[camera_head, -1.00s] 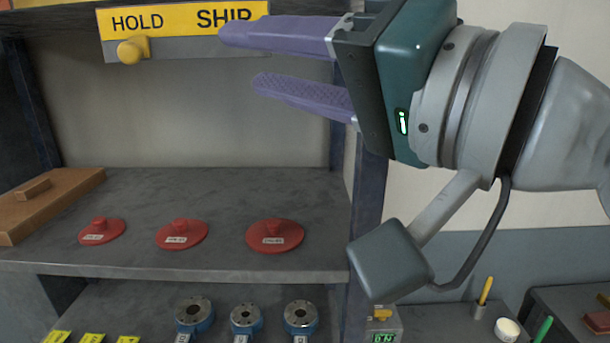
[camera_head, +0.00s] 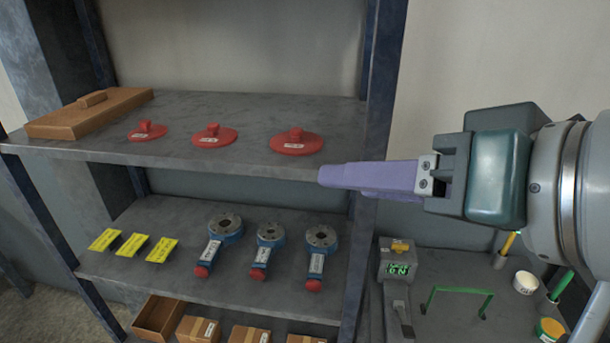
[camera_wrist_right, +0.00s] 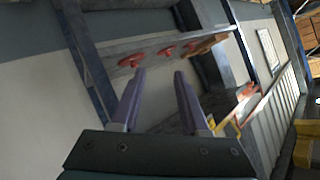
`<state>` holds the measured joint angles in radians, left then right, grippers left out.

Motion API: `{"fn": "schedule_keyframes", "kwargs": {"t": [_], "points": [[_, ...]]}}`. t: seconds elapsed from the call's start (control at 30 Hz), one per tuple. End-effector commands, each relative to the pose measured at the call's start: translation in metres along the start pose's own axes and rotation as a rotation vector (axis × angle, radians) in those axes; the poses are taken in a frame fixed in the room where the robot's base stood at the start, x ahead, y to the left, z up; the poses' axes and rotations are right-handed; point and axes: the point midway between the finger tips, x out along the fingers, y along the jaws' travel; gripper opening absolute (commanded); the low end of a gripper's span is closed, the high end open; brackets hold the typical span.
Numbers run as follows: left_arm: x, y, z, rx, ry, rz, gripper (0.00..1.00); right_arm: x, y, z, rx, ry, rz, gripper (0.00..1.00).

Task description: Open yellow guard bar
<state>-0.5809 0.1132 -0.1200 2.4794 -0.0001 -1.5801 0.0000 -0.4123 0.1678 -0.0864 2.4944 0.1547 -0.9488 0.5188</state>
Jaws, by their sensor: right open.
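No yellow guard bar shows clearly in the head view. In the right wrist view a thin yellow-orange bar (camera_wrist_right: 236,121) shows small and blurred to the right of the fingers; I cannot tell if it is the guard bar. My right gripper (camera_head: 322,175) is in front of the shelf rack's right post, its purple fingers pointing left and overlapping edge-on. In the right wrist view the two fingers (camera_wrist_right: 159,75) stand apart with nothing between them. My left gripper is not in view.
The upper shelf (camera_head: 235,110) holds several red lids (camera_head: 297,141) and a brown wooden board (camera_head: 90,112). The lower shelf (camera_head: 180,270) holds blue valves (camera_head: 270,238) and yellow tags (camera_head: 133,245). A bench (camera_head: 435,275) with a green handle (camera_head: 458,292) is at lower right.

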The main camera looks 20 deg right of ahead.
Motion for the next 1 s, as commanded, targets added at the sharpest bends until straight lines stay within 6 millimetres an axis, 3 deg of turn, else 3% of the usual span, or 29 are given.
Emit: {"fn": "schedule_keyframes", "kwargs": {"t": [0.2,0.53,0.87,0.93,1.0], "points": [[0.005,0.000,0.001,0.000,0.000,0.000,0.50,0.001,0.009,0.016,-0.034,-0.045,0.030,0.45],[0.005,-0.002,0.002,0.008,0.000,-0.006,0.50,0.001,0.010,0.017,-0.040,-0.052,0.035,0.45],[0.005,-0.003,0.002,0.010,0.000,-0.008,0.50,0.002,0.010,0.017,-0.037,-0.048,0.031,0.09],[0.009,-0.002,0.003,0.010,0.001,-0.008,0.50,0.008,0.006,0.013,-0.011,-0.021,0.008,0.01],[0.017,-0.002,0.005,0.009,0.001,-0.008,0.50,0.021,-0.004,0.003,0.060,0.044,-0.057,0.00]]}}
